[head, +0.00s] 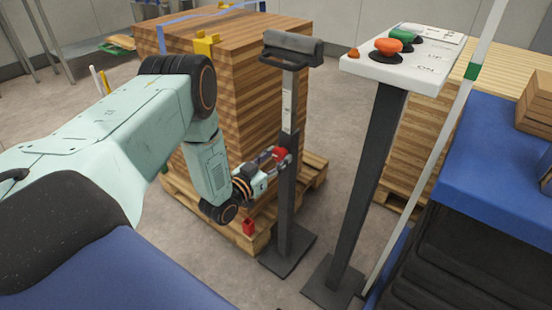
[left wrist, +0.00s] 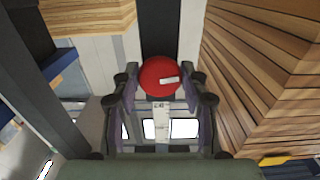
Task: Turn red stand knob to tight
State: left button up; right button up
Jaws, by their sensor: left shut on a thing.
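The red stand knob (head: 279,152) sits on the side of a dark upright stand (head: 289,130) with a padded top. In the left wrist view the red knob (left wrist: 159,77) is round with a pale mark on its face, and it lies between my finger pads. My left gripper (head: 275,157) reaches in from the left and is shut on the knob; it also shows in the left wrist view (left wrist: 160,95). A white label with small markings (left wrist: 161,110) is on the stand by the knob. My right gripper does not show.
A stack of wooden boards (head: 240,60) on a pallet (head: 315,170) stands behind and left of the stand. A control panel (head: 415,55) with red and green buttons stands to the right on its own post. A blue-topped block (head: 490,170) is at the far right.

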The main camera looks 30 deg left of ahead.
pick_arm(q)
jog(key=c, duration=0.5)
jog(key=shift+m, duration=0.3)
jog(key=m+p, duration=0.3)
jog(key=shift+r, duration=0.1)
jog(key=m+p, duration=0.3)
jog(key=m, duration=0.3)
jog(key=m+p, duration=0.2)
jog(key=m, duration=0.3)
jog(key=shift+a+p, duration=0.1)
jog(key=shift+p, duration=0.3)
jog(key=m+p, duration=0.1)
jog(key=m, duration=0.4)
jog(key=shift+p, duration=0.35)
